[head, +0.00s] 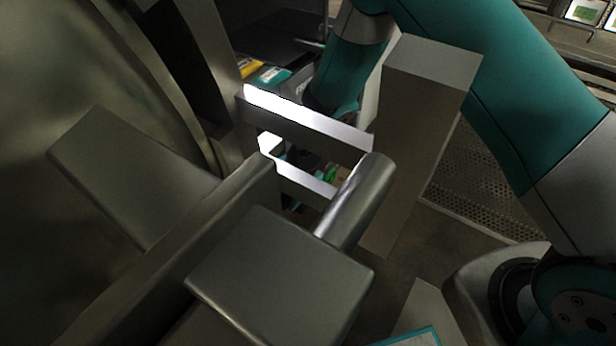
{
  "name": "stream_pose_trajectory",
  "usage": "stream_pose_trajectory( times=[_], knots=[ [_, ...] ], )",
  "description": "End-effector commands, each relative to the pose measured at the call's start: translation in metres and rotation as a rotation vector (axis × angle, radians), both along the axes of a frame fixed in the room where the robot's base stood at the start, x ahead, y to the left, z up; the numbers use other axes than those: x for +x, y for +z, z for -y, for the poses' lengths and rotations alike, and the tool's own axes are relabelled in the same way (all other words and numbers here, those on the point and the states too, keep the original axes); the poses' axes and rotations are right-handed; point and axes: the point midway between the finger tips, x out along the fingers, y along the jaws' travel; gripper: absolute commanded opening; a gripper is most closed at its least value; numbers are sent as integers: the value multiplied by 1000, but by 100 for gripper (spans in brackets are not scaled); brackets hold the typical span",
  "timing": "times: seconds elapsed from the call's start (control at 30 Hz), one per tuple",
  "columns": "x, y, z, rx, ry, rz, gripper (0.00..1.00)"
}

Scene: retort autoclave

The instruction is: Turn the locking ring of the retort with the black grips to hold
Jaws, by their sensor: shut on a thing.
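The retort (60,60) fills the left side of the head view as a large, dull metal curved body. A curved dark rim (170,70), which may be part of the locking ring, runs down beside it. Thick metal blocks (280,275) and a long bar (190,230) stand out in front. A short round metal bar (357,200) sticks up beside them. I cannot make out any black grip. My teal arm comes in from the right, and its wrist goes down behind the metal parts. My gripper's fingertips are hidden there, so its contact with the ring does not show.
Two bright flat bars (305,120) run from the retort's edge towards a tall grey box-shaped post (425,110), close to my arm. Yellow and teal packs (262,75) lie behind. A perforated metal floor plate (480,190) shows at the right.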

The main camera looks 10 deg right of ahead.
Motion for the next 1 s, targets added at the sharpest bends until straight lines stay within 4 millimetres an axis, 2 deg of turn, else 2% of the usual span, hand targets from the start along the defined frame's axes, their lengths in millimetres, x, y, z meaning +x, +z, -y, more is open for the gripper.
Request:
stream_pose_trajectory(
  times=[0.03,0.1,0.4,0.43,0.5,0.53,0.83,1.0],
  knots=[
    [-3,-9,-7,10,10,-4,0],
    [-5,-12,-10,14,14,-9,0],
    [-7,-13,-12,16,16,-11,0],
    [-7,-13,-12,16,16,-13,40],
    [-6,-13,-11,14,14,-12,56],
    [-6,-13,-10,14,13,-12,58],
    [-4,-8,-5,12,6,-8,58],
    [-2,14,2,13,2,-6,58]
  ],
)
